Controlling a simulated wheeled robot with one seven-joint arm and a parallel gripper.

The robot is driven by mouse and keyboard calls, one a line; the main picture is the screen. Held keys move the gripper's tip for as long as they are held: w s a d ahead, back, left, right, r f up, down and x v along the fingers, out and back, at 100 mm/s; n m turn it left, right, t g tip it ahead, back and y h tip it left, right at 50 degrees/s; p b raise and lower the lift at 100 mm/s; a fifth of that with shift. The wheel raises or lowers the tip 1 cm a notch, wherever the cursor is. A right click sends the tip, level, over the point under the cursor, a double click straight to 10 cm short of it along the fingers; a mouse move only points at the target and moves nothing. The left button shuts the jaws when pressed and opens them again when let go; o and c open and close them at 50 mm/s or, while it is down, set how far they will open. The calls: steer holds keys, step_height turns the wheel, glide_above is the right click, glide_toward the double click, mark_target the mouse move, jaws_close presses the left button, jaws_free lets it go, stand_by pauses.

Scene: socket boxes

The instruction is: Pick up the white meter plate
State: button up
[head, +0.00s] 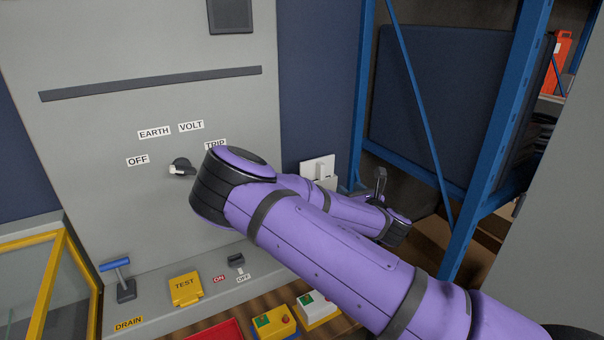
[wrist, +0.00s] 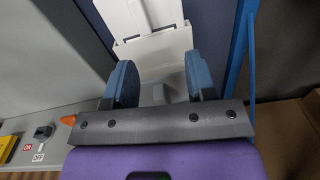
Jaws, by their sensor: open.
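A white plate (head: 318,168) with a small raised piece on it stands at the right edge of the grey panel in the head view, partly hidden by my arm. I take it to be the meter plate. In the wrist view a white panel (wrist: 112,18) with a raised strip shows beyond the fingertips, above a white box-like part (wrist: 150,47). I cannot tell whether these are one piece. My gripper (wrist: 161,82) is open, its two blue-grey fingers apart with nothing clearly gripped between them. White surface shows beyond the gap; contact cannot be told.
The grey panel (head: 90,190) carries labels, a rotary knob (head: 181,167) and a ledge with a blue-handled lever (head: 117,280) and yellow TEST cover (head: 185,287). A blue rack post (head: 497,130) stands close on the right. Red, yellow and white boxes sit at the bottom.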

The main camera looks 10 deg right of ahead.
mark_target(323, 177)
steer(key=shift+n+y, duration=0.6)
steer(key=shift+n, duration=0.3)
steer(key=w+a, duration=0.2)
steer(key=w, duration=0.1)
steer(key=w+a, duration=0.1)
steer(key=w, duration=0.1)
steer(key=shift+w+a+f, duration=0.1)
steer(key=shift+a, duration=0.15)
steer(key=shift+x, duration=3.05)
steer(key=shift+a+f, duration=0.15)
steer(key=shift+f, duration=0.05)
jaws_close()
